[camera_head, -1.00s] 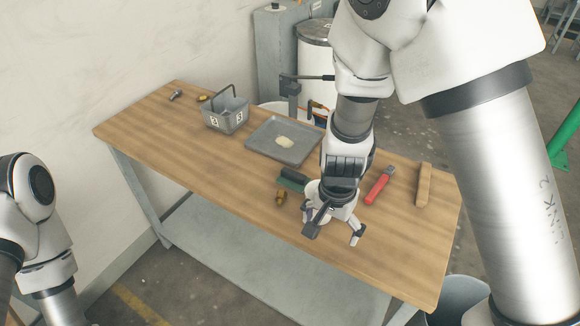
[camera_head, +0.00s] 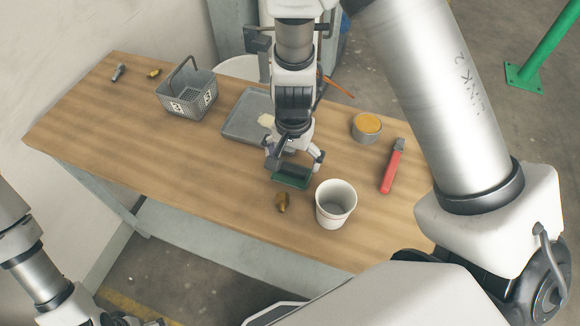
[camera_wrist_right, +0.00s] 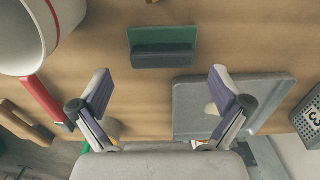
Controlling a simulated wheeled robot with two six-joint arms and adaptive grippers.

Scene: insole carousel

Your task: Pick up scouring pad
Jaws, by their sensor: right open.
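The scouring pad (camera_head: 291,180) is a green block with a dark grey upper part, lying on the wooden table. It also shows in the right wrist view (camera_wrist_right: 163,44), near the top middle. My right gripper (camera_head: 294,163) is open, just above and behind the pad in the head view. In the wrist view its two fingers (camera_wrist_right: 162,84) are spread wider than the pad, which lies beyond the tips with nothing between them. My left gripper (camera_head: 135,320) is only partly in view at the bottom left, and its jaws cannot be made out.
A white cup (camera_head: 335,204) stands close right of the pad, with a small brass piece (camera_head: 282,202) in front. A grey tray (camera_head: 240,128) lies behind. A tin (camera_head: 367,127) and red-handled tool (camera_head: 393,168) are right. A grey basket (camera_head: 181,108) stands left; the table's left front is clear.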

